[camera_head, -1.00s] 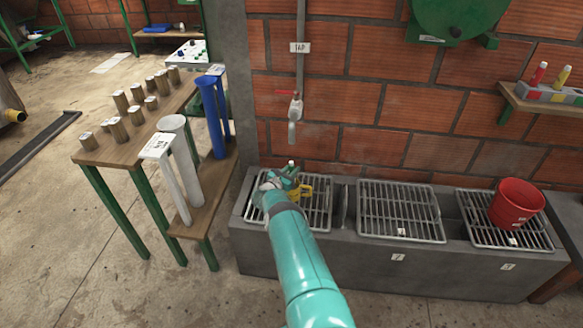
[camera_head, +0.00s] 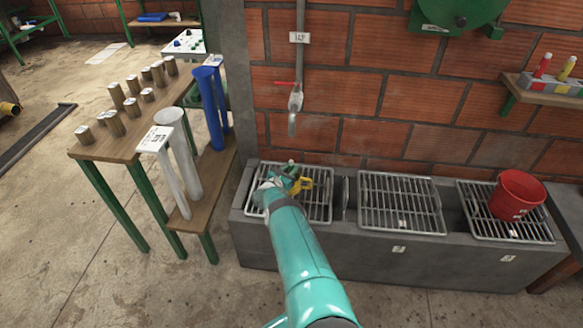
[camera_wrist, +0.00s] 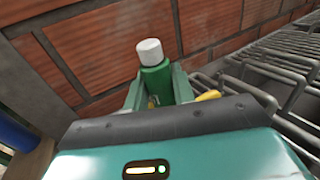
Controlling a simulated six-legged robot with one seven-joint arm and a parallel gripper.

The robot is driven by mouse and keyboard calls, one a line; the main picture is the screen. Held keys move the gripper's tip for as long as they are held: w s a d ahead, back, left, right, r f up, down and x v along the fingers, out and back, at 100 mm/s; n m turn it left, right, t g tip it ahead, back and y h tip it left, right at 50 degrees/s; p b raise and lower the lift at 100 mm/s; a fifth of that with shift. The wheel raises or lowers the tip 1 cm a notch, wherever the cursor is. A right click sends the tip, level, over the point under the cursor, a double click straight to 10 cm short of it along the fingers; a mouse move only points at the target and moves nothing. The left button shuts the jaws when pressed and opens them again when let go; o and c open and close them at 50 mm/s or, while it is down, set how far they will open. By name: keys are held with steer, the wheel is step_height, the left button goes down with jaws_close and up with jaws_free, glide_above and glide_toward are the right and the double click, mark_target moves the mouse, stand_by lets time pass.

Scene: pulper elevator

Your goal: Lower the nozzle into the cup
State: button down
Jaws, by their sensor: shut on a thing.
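My gripper (camera_head: 286,184) is over the left grate, at the end of my teal arm. In the wrist view it is shut on a small green bottle (camera_wrist: 156,80) with a white cap, which stands up between the two fingers. The green bottle's top also shows in the head view (camera_head: 290,168). A yellow part (camera_head: 301,185) shows just right of my gripper; I cannot tell whether it is a separate thing. I cannot make out a distinct nozzle or a cup at the gripper; my arm hides what is below it.
The left grate (camera_head: 323,206) lies on a grey trough, beside the middle grate (camera_head: 400,215). A red bucket (camera_head: 517,197) stands on the right grate. A tap (camera_head: 294,100) hangs above the left grate. A wooden bench (camera_head: 95,152) with tubes stands at the left.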

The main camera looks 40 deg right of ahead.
steer(key=shift+r, duration=0.1)
stand_by(0.3)
steer(key=c, duration=1.1)
jaws_free()
steer(key=shift+a, duration=0.15)
steer(key=v, duration=1.3)
steer(key=shift+s+a, duration=0.15)
steer(key=shift+a, duration=0.1)
